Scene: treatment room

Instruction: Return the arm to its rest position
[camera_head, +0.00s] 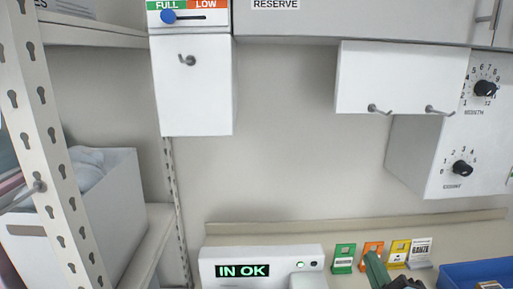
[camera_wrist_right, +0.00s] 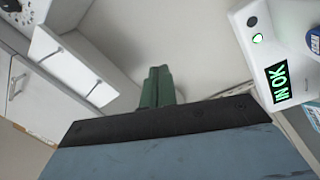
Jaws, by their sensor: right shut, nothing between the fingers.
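My right gripper (camera_head: 373,259) shows at the bottom edge of the head view, right of the middle, with its green fingers pointing up. In the right wrist view the two green fingers (camera_wrist_right: 158,84) lie side by side, shut with nothing between them. The rest of the right arm is mostly below the head view. My left gripper is in neither view.
A white device (camera_head: 262,257) reading "IN OK" stands left of the right gripper. Green, orange and yellow tags (camera_head: 345,258) stand around and behind it. A blue bin (camera_head: 455,273) is at the lower right. Hooked white boxes (camera_head: 195,95) hang above; a shelf rack (camera_head: 55,140) is left.

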